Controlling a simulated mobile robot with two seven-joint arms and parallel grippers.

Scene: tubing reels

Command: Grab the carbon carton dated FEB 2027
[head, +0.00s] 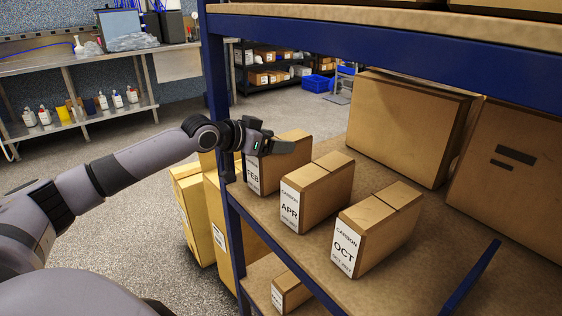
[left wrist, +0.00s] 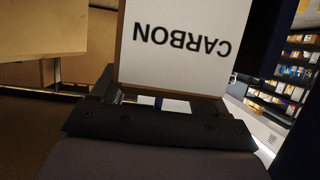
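The FEB carton (head: 294,164) is a brown box with a white label on the shelf, the farthest in a row of three. "FEB" is readable; its year is not. My left gripper (head: 270,145) is at the upper front of this carton, with a dark finger along its right side. In the left wrist view the carton's white label (left wrist: 185,40) shows "CARBON" upside down between my fingers (left wrist: 170,95). The fingers lie close at both sides; whether they press on it cannot be told. My right gripper is not in view.
The APR carton (head: 318,192) stands just right of the FEB carton, and the OCT carton (head: 377,228) farther right. Large brown boxes (head: 410,125) stand behind them. A blue upright (head: 217,80) is close left of my gripper. A blue beam (head: 400,45) crosses above.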

